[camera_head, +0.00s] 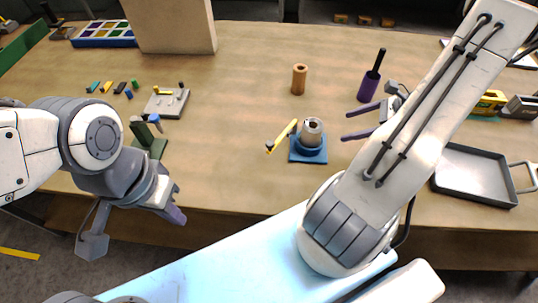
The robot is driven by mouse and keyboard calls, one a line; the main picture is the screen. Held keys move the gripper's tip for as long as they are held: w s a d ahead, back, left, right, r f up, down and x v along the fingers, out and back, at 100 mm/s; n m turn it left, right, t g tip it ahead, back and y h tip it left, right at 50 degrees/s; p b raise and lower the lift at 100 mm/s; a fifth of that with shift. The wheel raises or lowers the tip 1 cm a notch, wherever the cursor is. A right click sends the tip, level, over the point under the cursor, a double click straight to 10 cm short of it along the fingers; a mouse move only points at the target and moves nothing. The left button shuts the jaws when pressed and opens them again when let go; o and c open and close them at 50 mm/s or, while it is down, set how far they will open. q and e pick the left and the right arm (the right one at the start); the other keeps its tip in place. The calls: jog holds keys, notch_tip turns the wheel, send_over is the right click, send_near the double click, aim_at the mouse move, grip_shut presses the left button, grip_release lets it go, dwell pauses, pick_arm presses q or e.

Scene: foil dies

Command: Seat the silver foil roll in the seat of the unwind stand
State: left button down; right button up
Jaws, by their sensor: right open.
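The silver foil roll (312,130) stands in the ring of the blue unwind stand (308,155) near the middle of the table. It looks close to upright, and its dark core opening shows on top. The ring hides its lower end, so I cannot tell how deep it sits. A yellow arm (281,136) sticks up at the left of the stand. My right gripper (347,123) is open and empty, just to the right of the roll and apart from it. My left gripper (176,214) hangs at the table's front edge, far from the stand; its jaw gap is unclear.
A brown roll (299,79) stands behind the stand. A purple holder with a black handle (370,80) is behind my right gripper. A grey pegged plate (166,103) and a green block (148,145) lie left. A dark-rimmed tray (475,199) lies right.

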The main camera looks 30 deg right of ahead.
jog(key=w+a+r+n+g, duration=0.2)
jog(key=a+r+n+g, duration=0.15)
jog(key=a+n, duration=0.55)
jog(key=w+a+r+n+g, duration=0.25)
jog(key=a+n+g, duration=0.2)
jog(key=a, duration=0.85)
jog(key=s+a+r+n+h, duration=0.2)
jog(key=s+a+n+h, duration=0.1)
jog(key=s+a+n, duration=0.4)
jog(key=s+a+r+n+t+h, duration=0.1)
jog(key=s+a+n, duration=0.6)
jog(key=n, duration=0.7)
notch_tip(320, 180, up, 2)
jog(key=shift+a+h, duration=0.9)
jog(key=shift+a, duration=0.15)
jog(key=shift+w, duration=0.15)
